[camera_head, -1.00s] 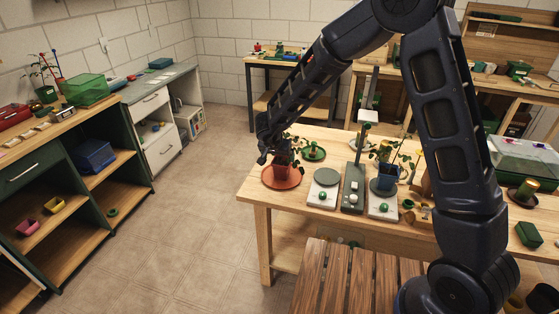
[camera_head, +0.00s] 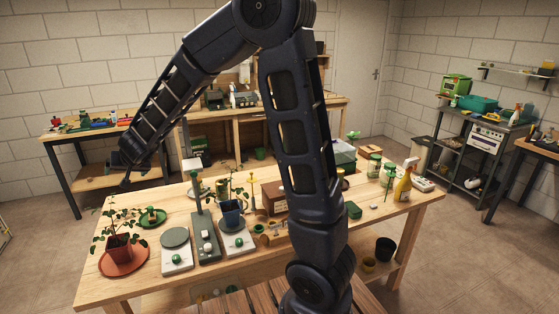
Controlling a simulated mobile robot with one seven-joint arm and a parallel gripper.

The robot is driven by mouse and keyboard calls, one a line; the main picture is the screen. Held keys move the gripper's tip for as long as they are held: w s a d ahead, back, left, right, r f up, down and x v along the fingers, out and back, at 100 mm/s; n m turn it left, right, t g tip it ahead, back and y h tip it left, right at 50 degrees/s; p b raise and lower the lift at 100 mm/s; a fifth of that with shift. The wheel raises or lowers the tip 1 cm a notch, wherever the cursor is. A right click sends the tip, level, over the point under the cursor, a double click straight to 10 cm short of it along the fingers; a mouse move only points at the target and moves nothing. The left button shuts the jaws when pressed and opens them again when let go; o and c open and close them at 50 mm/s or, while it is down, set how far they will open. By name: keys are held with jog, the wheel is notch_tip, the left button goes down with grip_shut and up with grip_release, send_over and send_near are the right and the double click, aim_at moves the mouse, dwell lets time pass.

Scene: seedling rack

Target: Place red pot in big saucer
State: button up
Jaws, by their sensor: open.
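The red pot (camera_head: 118,247) with a leafy plant stands upright on the big terracotta saucer (camera_head: 134,267) at the left end of the wooden table. The pot appears to rest inside the saucer's rim. My gripper (camera_head: 127,176) is open, above and slightly right of the plant in the picture, apart from the pot. Its fingertips are small and dark here, and nothing shows between them.
Right of the saucer are a green saucer (camera_head: 152,219), a scale with a round grey plate (camera_head: 175,238), and a blue pot (camera_head: 231,213). A spray bottle (camera_head: 404,184) stands at the table's right. Floor left of the table is clear.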

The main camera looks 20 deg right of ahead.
jog(key=s+d+r+n+y, duration=0.1)
jog(key=s+d+r, duration=0.2)
jog(key=d+r, duration=0.45)
jog(key=s+d+r+n+y, duration=0.1)
jog(key=s+d+r, duration=0.25)
jog(key=d, duration=0.75)
jog(key=s+d+f+m+g+h, duration=0.1)
jog(key=s+d+g+h, duration=0.1)
jog(key=s+d, duration=0.8)
jog(key=s+d+f+m+g+h, duration=0.1)
jog(key=s+d+h, duration=0.3)
jog(key=s+d, duration=0.6)
jog(key=d+f, duration=0.1)
jog(key=d, duration=0.4)
jog(key=shift+d+m+g+h, duration=0.3)
jog(key=shift+d+g+h, duration=0.05)
jog(key=shift+g+h, duration=0.05)
